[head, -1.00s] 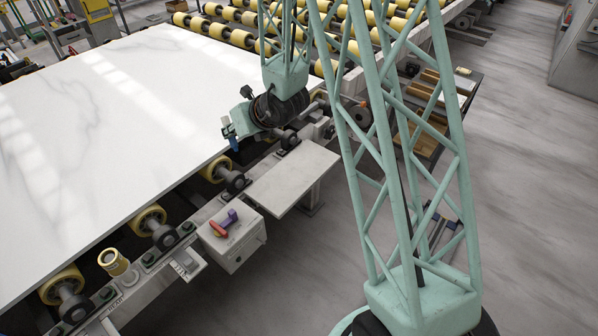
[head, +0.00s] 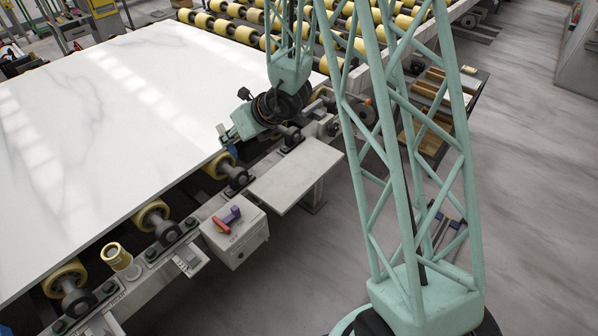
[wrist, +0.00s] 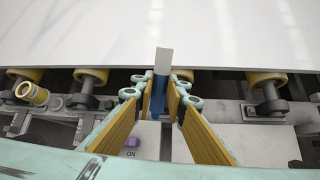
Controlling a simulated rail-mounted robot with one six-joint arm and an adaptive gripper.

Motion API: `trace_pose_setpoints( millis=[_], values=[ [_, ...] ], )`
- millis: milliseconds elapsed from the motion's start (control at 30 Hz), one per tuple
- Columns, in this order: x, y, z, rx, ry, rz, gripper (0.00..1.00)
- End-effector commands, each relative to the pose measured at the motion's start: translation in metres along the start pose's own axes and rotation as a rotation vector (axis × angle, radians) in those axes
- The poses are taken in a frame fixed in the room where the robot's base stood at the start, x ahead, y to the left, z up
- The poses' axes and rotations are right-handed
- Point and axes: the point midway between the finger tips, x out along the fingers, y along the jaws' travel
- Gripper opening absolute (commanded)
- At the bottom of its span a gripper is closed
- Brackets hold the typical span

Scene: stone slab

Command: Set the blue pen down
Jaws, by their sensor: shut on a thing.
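The blue pen (wrist: 160,86) is upright in the picture between the pads of my gripper (wrist: 164,92) in the wrist view. It has a pale grey end (wrist: 164,61), which overlaps the slab's edge in that view. My gripper is shut on the pen. In the head view, my gripper (head: 225,138) is at the slab's right edge, above the rollers, and only a little blue shows below it. The white stone slab (head: 110,110) lies on the rollers. I cannot tell whether the pen touches anything below.
A grey box (head: 240,245) carries a red and purple item (head: 228,219). A bare pale plate (head: 297,177) is beside it. A yellow-ringed cylinder (head: 116,256) stands on the machine's rail. Several yellow rollers (head: 220,168) line the slab's edge. The slab's top is clear.

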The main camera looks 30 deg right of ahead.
Motion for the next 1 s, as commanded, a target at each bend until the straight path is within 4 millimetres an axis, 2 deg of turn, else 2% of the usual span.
trace_pose_setpoints(
  millis=[500,1000],
  values=[
    [0.011,0.039,-0.051,-0.247,0.161,0.186,0.05],
    [0.008,0.052,-0.107,-0.51,0.31,0.337,0.05]
  ],
)
